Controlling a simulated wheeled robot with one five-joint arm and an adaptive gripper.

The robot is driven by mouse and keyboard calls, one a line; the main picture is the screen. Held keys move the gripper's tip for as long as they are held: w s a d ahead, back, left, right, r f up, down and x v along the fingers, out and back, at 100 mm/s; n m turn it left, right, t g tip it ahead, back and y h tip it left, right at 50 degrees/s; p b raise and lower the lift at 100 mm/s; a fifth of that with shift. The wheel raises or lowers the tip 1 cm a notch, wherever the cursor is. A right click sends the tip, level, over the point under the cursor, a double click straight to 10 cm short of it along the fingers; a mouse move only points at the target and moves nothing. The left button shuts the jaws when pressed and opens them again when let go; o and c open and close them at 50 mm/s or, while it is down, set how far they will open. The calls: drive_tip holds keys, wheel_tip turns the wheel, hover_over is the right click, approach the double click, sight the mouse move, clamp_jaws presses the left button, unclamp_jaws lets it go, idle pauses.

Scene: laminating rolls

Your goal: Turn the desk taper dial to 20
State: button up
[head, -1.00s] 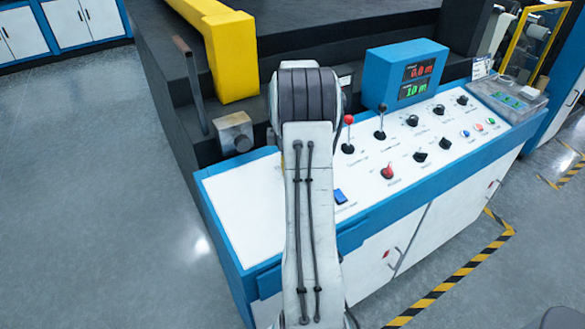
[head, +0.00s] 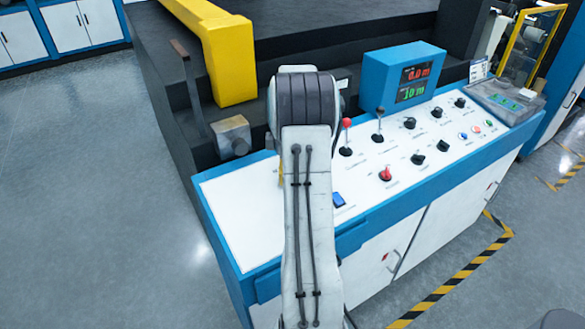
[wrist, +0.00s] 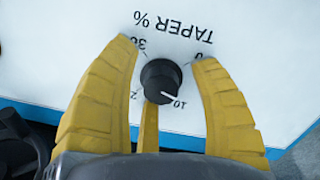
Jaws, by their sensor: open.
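The taper dial (wrist: 161,78) is a round black knob on a white panel, under the upside-down label "TAPER %" in the wrist view. Its scale shows 30, 0, 10 and a partly hidden 2-something. A white mark on the knob points toward the 10. My gripper (wrist: 167,54) is open, with one yellow finger on each side of the dial and a third behind its lower edge. I see gaps between the side fingers and the knob. In the head view my arm hides my gripper and the dial.
The white control desk (head: 240,215) has a blue rim. Red and black levers, several black knobs and a red switch (head: 386,174) stand right of my arm. A blue display box (head: 376,78) is behind them. A yellow beam (head: 228,60) and a grey block (head: 231,135) are at the left.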

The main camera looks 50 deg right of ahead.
wheel_tip(320, 180, up, 12)
drive_tip(key=shift+s+a, duration=0.4)
drive_tip(key=shift+s, duration=0.05)
idle(0.4)
